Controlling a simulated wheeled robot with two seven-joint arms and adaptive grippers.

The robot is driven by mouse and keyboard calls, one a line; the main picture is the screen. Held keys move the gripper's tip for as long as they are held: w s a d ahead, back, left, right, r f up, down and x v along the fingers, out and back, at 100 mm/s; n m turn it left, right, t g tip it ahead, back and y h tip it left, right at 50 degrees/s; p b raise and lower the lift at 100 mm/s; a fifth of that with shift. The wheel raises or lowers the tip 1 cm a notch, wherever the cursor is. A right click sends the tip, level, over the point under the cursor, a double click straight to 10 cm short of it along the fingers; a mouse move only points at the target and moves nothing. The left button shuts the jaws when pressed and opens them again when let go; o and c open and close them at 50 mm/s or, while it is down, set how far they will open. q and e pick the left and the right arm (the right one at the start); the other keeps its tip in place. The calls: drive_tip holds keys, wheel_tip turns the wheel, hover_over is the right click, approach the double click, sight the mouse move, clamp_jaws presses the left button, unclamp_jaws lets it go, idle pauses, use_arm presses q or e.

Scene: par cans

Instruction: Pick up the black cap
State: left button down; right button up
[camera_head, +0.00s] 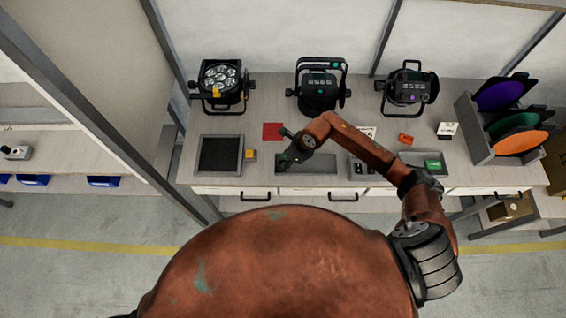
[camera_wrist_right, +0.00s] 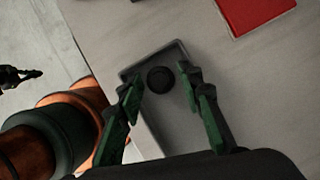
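The black cap (camera_wrist_right: 160,79) shows in the right wrist view as a small dark round piece lying in a shallow grey tray (camera_wrist_right: 175,46). The tray also shows in the head view (camera_head: 322,163) on the bench's front part. My right gripper (camera_wrist_right: 158,88) is open above the tray, with its green-and-black fingers on either side of the cap in the picture. Whether the fingers touch the cap I cannot tell. In the head view my right gripper (camera_head: 286,160) is at the tray's left end, and the cap is hidden there.
A red square (camera_head: 272,131) lies on the bench behind the tray. A dark-lined tray (camera_head: 219,155) and a yellow block (camera_head: 250,155) are to the left. Several stage lights (camera_head: 319,88) stand at the back. A rack of coloured discs (camera_head: 483,135) stands at the right.

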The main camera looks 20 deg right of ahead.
drive_tip(key=shift+a+f, duration=0.1)
drive_tip(key=shift+f, duration=0.1)
drive_tip(key=shift+c, duration=0.6)
drive_tip(key=c, duration=0.4)
drive_tip(key=shift+r, duration=0.1)
